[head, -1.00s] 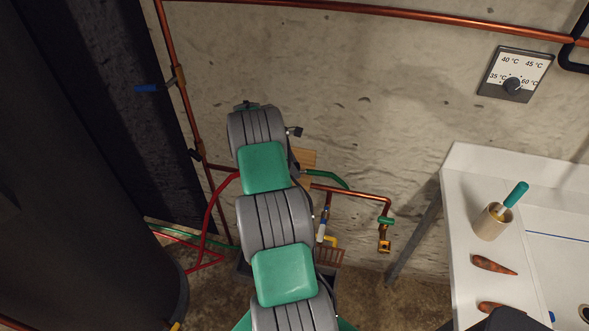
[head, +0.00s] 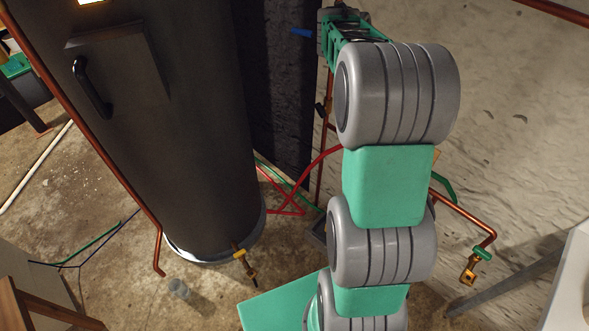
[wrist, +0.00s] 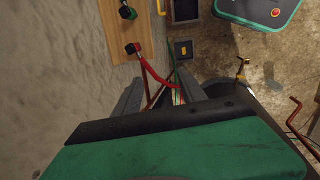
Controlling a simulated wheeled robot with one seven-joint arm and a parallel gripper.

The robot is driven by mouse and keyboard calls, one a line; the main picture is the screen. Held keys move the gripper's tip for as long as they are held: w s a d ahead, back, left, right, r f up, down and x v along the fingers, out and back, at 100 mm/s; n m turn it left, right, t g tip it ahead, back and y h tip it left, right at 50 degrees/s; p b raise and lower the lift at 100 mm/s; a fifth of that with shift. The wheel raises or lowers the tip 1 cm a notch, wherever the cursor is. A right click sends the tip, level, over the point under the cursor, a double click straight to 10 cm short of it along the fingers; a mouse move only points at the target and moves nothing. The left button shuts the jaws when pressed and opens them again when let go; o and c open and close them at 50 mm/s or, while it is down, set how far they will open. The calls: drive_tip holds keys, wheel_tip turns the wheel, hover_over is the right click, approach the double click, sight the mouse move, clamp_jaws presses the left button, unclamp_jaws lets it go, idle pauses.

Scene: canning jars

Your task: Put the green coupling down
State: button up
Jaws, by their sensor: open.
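A small green-and-black fitting (wrist: 127,12), which looks like the green coupling, is at the wooden board (wrist: 115,35) in the wrist view. Whether it is fixed to the board or only in front of it is unclear. My gripper (wrist: 170,92) is open, its two grey fingers spread wide with nothing held between them. Red and green hoses show in the gap, farther off. The fitting lies beyond the fingers, up and to the left. In the head view my gripper is at the top of the arm, mostly hidden by my own links.
A red-and-black fitting (wrist: 133,48) with a red hose is below the green one. A large dark tank (head: 170,130) stands left in the head view. Copper pipe with a green-handled tap (head: 481,254) is on the right. A white counter edge (head: 570,285) is at far right.

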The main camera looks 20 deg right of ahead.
drive_tip(key=s+a+m+t+y, duration=0.1)
drive_tip(key=s+a, duration=0.3)
drive_tip(key=a, duration=0.5)
drive_tip(key=s+a+m+t+y, duration=0.1)
drive_tip(key=s+a+m, duration=0.1)
drive_tip(key=s+a, duration=0.3)
drive_tip(key=s+a+r+m+t+y, duration=0.1)
drive_tip(key=s+a, duration=0.4)
drive_tip(key=a, duration=0.8)
drive_tip(key=shift+s+m+t, duration=0.2)
drive_tip(key=shift+m+t, duration=0.2)
drive_tip(key=shift+m, duration=0.4)
drive_tip(key=shift+r, duration=0.15)
drive_tip(key=shift+c, duration=0.6)
